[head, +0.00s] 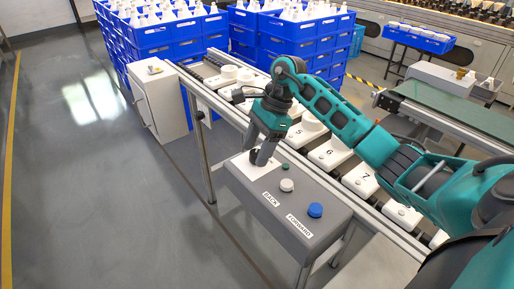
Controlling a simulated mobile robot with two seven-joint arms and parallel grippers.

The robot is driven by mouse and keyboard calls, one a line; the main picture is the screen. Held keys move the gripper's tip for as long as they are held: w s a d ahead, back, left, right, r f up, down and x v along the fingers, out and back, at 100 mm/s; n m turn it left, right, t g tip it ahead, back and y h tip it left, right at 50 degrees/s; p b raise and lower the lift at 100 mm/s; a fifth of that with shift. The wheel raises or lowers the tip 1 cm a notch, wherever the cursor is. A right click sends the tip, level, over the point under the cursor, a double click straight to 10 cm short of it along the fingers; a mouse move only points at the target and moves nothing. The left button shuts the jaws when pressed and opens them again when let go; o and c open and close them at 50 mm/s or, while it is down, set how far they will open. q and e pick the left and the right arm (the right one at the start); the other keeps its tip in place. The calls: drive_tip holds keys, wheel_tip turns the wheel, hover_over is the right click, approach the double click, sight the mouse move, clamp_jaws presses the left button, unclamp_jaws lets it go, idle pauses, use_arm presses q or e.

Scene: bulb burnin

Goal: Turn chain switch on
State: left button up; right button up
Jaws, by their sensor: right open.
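A grey control box (250,205) stands beside the conveyor. My right gripper (260,157) points down over the white plate, jaws open. Its fingertips are at or just above the plate; I cannot tell whether they touch anything. The gripper covers part of the plate, and no chain switch shows clearly; it may be hidden there. My left gripper is out of view.
The conveyor (327,154) with numbered white blocks runs diagonally behind the box, beneath my right arm. Stacked blue crates (150,38) of white bottles stand at the back. A white cabinet (158,100) stands at left. The floor to the left is clear.

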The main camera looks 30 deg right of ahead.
drive_tip(key=c, duration=1)
